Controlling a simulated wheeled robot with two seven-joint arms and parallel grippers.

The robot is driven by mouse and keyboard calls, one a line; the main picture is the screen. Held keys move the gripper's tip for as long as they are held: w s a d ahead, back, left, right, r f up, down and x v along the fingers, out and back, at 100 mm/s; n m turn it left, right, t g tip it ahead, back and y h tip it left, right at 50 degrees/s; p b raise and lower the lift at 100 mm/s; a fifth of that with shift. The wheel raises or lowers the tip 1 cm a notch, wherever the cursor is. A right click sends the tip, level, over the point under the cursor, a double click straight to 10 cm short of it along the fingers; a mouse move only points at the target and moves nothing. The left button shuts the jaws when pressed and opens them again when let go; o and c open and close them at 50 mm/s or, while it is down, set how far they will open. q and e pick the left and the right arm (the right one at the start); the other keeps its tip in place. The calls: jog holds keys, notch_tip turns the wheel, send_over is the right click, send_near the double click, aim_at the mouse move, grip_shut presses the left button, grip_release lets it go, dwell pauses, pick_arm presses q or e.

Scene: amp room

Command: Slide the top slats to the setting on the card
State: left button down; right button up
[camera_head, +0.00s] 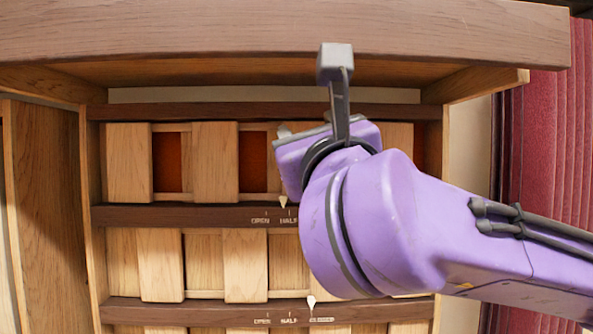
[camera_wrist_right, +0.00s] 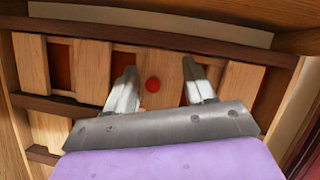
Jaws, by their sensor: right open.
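The top slats (camera_head: 215,160) are pale wooden boards in a row, with dark red gaps between them. The cream pointer (camera_head: 283,202) below this row is between the OPEN and HALF marks, close to HALF. I cannot tell whether the fingers touch the slat. In the head view my right arm hides that slat and part of the scale. No card is seen. My left gripper is not in view.
A lower row of slats (camera_head: 246,265) has its own pointer (camera_head: 311,301), right of HALF. A thick wooden ledge (camera_head: 200,30) juts out above the top row. A wooden side panel (camera_head: 45,200) stands at left, and red pleated cloth (camera_head: 540,150) hangs at right.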

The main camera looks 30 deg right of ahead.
pick_arm(q)
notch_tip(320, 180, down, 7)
jog(key=b, duration=0.6)
pick_arm(e)
notch_tip(320, 180, down, 7)
jog(key=p+x, duration=0.5)
jog(key=x, duration=0.5)
jog(key=shift+w+d+r+p, duration=0.1)
jog(key=shift+w+d+p, duration=0.05)
jog(key=shift+w+p, duration=0.25)
grip_shut()
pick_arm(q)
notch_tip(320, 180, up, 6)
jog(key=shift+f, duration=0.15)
